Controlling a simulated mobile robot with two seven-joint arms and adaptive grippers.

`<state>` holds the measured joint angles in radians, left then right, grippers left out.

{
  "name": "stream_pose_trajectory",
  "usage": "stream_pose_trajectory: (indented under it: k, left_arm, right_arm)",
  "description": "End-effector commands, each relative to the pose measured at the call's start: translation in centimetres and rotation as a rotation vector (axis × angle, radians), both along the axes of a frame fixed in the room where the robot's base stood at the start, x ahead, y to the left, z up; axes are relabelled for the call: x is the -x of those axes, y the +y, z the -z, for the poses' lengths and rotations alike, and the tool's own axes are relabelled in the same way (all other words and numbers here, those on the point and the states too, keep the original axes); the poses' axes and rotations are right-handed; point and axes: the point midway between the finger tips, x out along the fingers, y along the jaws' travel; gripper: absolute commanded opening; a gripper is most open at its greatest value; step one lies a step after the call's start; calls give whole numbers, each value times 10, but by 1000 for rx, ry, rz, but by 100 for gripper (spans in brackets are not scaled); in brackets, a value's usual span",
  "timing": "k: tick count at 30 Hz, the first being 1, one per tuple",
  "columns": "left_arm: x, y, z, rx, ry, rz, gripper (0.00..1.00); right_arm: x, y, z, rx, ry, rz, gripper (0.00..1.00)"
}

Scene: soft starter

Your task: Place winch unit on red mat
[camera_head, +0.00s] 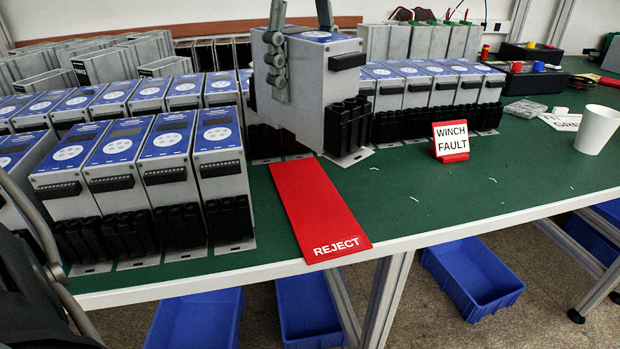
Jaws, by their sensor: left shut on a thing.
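A grey soft starter unit with a blue top and black terminals, which I take to be the winch unit (305,95), hangs above the table's middle, turned at an angle. My left gripper (300,35) is shut on its upper part, one finger on each side. The red mat (315,205) lies flat on the green table behind the front edge, with REJECT printed at its near end. It is bare where visible; the held unit is above and beyond its far end. A small WINCH FAULT sign (451,140) on a red base stands to the right. My right gripper is not in view.
Rows of similar units (165,165) stand close on the mat's left; more units (440,95) stand behind, to the right. A white cup (597,130) and control boxes (525,75) are at right. The green table (420,200) is mostly clear right of the mat.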

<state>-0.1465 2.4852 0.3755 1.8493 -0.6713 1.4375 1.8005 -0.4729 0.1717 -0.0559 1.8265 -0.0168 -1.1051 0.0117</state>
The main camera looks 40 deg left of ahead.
Motion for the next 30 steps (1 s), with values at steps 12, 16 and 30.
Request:
stream_pose_trajectory:
  k: [12,16,30]
  left_arm:
    - [1,0,53,1,2,2,0]
    - [0,0,66,0,0,2,0]
    - [0,0,106,1,-3,1,0]
  right_arm:
    - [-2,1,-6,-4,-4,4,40]
    - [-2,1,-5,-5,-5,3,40]
    - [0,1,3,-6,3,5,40]
